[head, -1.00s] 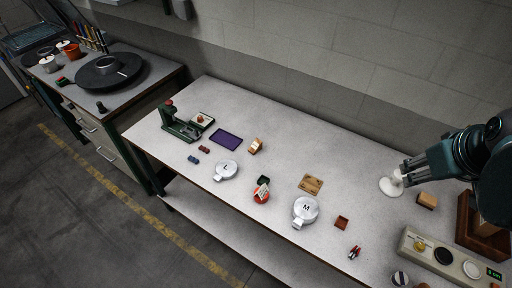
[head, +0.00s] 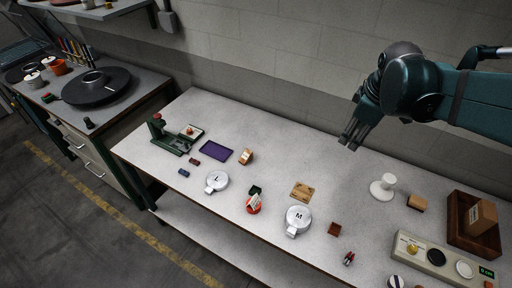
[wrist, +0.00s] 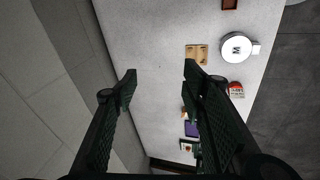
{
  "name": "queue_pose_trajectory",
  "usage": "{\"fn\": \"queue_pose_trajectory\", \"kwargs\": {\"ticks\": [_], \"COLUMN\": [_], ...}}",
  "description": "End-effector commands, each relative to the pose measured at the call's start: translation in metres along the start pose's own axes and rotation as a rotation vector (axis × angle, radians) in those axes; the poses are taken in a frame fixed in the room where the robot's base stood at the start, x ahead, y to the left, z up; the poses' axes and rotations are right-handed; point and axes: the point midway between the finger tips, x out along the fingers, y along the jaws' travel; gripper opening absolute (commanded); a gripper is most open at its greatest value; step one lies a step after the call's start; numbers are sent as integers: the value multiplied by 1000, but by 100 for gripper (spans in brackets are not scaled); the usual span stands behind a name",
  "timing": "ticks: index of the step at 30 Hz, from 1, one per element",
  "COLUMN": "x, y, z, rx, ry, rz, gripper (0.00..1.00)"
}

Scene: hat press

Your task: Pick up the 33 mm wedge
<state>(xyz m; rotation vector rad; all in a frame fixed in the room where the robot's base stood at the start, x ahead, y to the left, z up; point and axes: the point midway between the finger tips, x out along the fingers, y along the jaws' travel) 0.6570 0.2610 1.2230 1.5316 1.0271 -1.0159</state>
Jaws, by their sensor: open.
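No size label is readable on any wooden block, so I cannot tell which piece is the 33 mm wedge. A small orange-tan wooden block (head: 246,157) stands beside the purple mat. A tan block (head: 417,202) lies near the right end, and a larger one (head: 481,217) rests in a brown wooden tray (head: 459,234). My gripper (head: 349,143) is open and empty, raised above the back of the table. In the wrist view its fingers (wrist: 160,72) are spread apart over bare tabletop, with nothing between them.
A white spool-like stand (head: 383,188) is right of my gripper. Discs L (head: 217,181) and M (head: 298,219), a flat tan plate (head: 302,191), a purple mat (head: 215,151) and a green press (head: 166,138) are on the table. A control panel (head: 435,258) is front right. The back middle is clear.

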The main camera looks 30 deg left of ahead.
Motion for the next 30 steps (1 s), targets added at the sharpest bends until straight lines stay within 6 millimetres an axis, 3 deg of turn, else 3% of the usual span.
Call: {"fn": "queue_pose_trajectory", "kwargs": {"ticks": [14,30], "x": [64,149], "y": [8,-14], "z": [-98,-208], "rx": [-378,-806], "ry": [-4,11], "rz": [-87,-183], "gripper": [41,41]}}
